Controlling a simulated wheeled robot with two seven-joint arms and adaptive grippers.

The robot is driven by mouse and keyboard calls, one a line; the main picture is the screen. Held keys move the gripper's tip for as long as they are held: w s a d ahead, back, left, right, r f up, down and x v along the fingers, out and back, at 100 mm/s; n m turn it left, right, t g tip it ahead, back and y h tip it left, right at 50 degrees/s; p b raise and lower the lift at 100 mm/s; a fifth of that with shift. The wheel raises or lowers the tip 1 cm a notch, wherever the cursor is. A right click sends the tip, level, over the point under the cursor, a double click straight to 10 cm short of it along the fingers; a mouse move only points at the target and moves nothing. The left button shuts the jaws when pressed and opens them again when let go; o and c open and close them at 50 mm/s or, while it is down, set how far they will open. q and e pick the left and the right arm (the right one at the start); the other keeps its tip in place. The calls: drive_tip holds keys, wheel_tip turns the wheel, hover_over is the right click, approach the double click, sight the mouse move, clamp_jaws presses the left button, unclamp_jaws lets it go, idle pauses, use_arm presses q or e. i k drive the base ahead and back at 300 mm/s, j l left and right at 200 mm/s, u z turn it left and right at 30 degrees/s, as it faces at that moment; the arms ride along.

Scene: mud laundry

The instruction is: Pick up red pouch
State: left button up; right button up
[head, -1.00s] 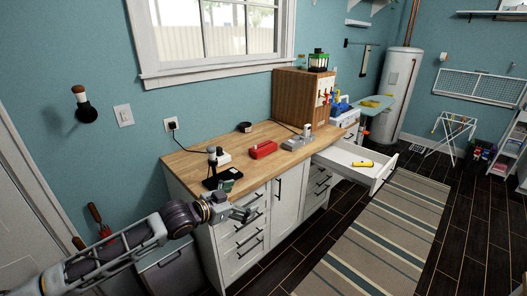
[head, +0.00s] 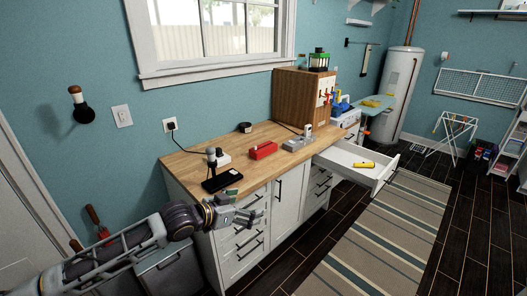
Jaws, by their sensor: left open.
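The red pouch (head: 263,150) lies on the wooden countertop (head: 190,164), near the middle and toward its front edge. It looks like a small red block with a pale mark on its front face. My left gripper (head: 257,217) is in front of the cabinet drawers, below the countertop's front edge and to the lower left of the pouch. Its fingers are apart, with nothing seen between them. It does not touch the pouch. My right gripper is out of view.
A black flat item (head: 222,179) lies left of the pouch, and a grey device (head: 296,144) stands to its right. A wooden cabinet (head: 298,97) stands behind. An open drawer (head: 350,165) holding a yellow item (head: 364,164) juts out at right.

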sight(265, 149)
drive_tip(key=i+j, duration=0.1)
drive_tip(key=i, duration=0.55)
drive_tip(key=i+j, duration=0.1)
drive_tip(key=i, duration=0.5)
drive_tip(key=i+j, duration=0.15)
drive_tip(key=i, duration=0.5)
